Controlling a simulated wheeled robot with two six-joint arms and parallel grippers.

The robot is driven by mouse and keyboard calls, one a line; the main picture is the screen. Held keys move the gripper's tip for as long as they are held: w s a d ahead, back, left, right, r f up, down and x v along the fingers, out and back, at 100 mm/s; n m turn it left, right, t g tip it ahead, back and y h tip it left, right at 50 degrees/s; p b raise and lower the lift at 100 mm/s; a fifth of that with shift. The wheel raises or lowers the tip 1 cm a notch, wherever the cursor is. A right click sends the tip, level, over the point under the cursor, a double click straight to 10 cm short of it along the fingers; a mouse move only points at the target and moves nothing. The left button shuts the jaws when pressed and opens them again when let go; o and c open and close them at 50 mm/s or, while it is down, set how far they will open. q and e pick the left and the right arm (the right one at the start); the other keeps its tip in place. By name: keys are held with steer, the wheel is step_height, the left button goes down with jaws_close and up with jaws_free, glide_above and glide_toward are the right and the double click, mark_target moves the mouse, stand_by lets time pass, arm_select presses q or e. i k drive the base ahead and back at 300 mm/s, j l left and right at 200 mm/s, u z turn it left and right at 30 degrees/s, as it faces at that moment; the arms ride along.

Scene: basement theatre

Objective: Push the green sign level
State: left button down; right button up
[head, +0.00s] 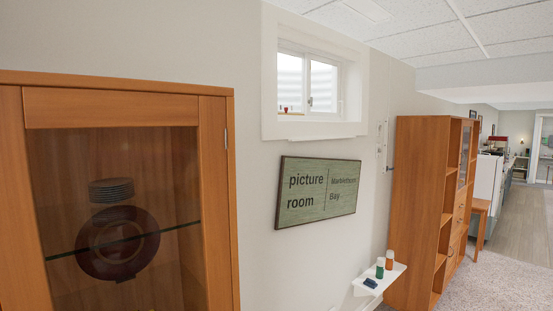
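The green sign (318,192) hangs on the pale wall below the small window. It is a wide rectangle with dark lettering that reads "picture room" and, in smaller letters at its right, "Marblethorn Bay". It looks tilted clockwise, with its right end lower than level and its side edges leaning to the right at the top. Nothing covers it. Neither of my grippers shows in the head view.
A wooden glass-front cabinet (219,200) stands close at the left. A white wall shelf (386,280) below the sign holds a green-and-white jar (380,268), an orange-and-white jar (390,259) and a dark item (370,283). A tall wooden bookcase (420,200) stands at the right.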

mark_target(311, 189)
steer(key=i+l+u, duration=0.35)
steer(key=l, duration=0.3)
steer(key=i+l+u, duration=0.2)
steer(key=l+u, duration=0.2)
steer(key=l, duration=0.3)
steer(key=i+l+u, duration=0.1)
steer(key=l+u, duration=0.25)
steer(key=l, duration=0.4)
steer(key=l+u, duration=0.35)
steer(key=l, duration=0.4)
